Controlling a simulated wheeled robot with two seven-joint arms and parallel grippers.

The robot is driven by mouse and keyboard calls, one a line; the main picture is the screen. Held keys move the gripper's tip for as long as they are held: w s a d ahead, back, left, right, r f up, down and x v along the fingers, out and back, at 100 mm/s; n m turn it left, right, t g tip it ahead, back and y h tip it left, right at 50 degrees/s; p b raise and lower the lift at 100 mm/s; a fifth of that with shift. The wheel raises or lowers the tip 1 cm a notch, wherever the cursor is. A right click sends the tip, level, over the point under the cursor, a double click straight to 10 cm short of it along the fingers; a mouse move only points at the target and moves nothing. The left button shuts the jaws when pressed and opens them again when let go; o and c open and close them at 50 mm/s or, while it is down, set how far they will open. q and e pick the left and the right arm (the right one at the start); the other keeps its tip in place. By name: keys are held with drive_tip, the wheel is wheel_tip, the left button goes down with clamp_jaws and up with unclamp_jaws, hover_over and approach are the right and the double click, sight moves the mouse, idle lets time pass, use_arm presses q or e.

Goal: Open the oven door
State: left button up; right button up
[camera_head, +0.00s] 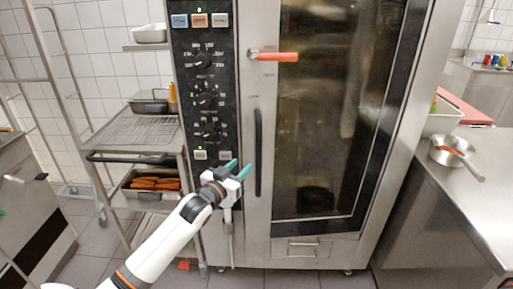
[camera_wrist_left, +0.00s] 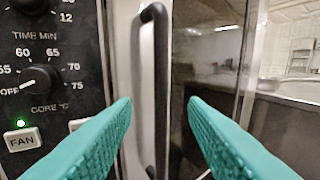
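The tall steel oven door (camera_head: 262,199) is closed, with a dark glass window (camera_head: 322,110). A black vertical handle (camera_head: 258,150) runs along the door's left side. The handle also shows in the left wrist view (camera_wrist_left: 154,80), between the two teal fingers and beyond their tips. My left gripper (camera_head: 238,170) is open and empty, just left of the handle's lower part in the head view. In the wrist view its fingertips (camera_wrist_left: 159,103) lie apart on either side of the handle; I cannot tell whether they touch it. My right gripper is not in view.
A red-gripped lever (camera_head: 275,56) sticks out on the upper door. The control panel with knobs (camera_head: 205,95) is left of the door. A rack with trays (camera_head: 140,130) stands left, and a steel counter with a pan (camera_head: 455,152) stands right. Tiled floor shows in front of the oven.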

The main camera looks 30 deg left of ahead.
sight(257, 151)
use_arm(q)
drive_tip(key=w, duration=0.8)
drive_tip(key=w+p, duration=0.1)
drive_tip(key=w, duration=0.2)
drive_tip(key=shift+w+a+f, duration=0.1)
drive_tip(key=shift+w+a, duration=0.25)
drive_tip(key=shift+w, duration=0.05)
clamp_jaws()
